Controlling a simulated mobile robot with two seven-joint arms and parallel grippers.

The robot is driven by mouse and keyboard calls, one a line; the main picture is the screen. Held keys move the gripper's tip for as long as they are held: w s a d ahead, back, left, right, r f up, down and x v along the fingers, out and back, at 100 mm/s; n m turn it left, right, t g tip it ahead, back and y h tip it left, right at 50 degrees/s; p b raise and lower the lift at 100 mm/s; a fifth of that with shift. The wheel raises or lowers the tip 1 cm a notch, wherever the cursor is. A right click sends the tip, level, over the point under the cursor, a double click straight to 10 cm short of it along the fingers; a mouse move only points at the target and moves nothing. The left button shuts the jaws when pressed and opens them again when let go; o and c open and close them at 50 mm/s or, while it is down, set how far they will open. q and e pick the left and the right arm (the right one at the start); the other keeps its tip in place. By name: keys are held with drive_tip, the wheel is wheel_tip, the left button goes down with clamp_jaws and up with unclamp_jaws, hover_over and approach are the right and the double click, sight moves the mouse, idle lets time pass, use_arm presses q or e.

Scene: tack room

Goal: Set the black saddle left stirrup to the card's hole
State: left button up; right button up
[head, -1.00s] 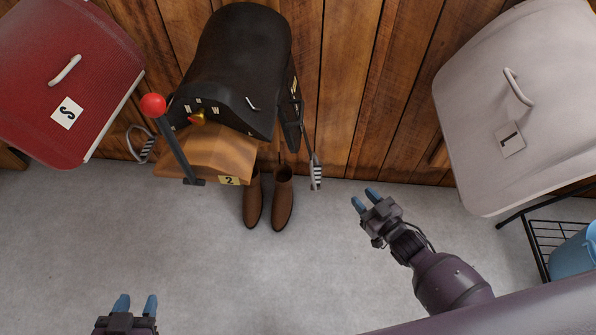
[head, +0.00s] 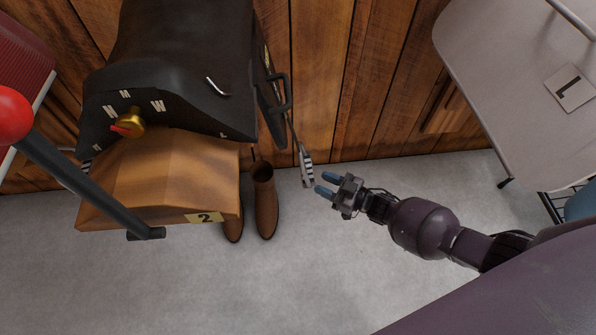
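The black saddle (head: 185,60) sits on a wooden rack (head: 170,180) against the plank wall. A yellow card (head: 204,218) reading 2 is on the rack's front edge. A stirrup (head: 306,167) with a striped tread hangs by a thin dark strap on the saddle's right side. Part of another stirrup (head: 84,172) shows at the left, mostly hidden by the rack and a lever. My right gripper (head: 320,184) is open and empty, its blue fingertips pointing left just beside the right-hand stirrup; I cannot tell whether they touch. My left gripper is out of view.
A dark lever with a red ball (head: 14,114) stands in front of the rack. A brass knob (head: 129,122) with a red pointer is on the saddle front. Brown boots (head: 265,200) stand below. The grey floor is clear in front.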

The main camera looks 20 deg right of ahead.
sight(307, 177)
drive_tip(key=x, duration=0.3)
drive_tip(key=b+x, duration=0.1)
drive_tip(key=x, duration=0.2)
drive_tip(key=shift+w+a+f, duration=0.2)
drive_tip(key=shift+a, duration=0.05)
drive_tip(key=shift+w+a+r, duration=0.1)
drive_tip(key=shift+w+a, duration=0.3)
drive_tip(key=shift+w, duration=0.15)
clamp_jaws()
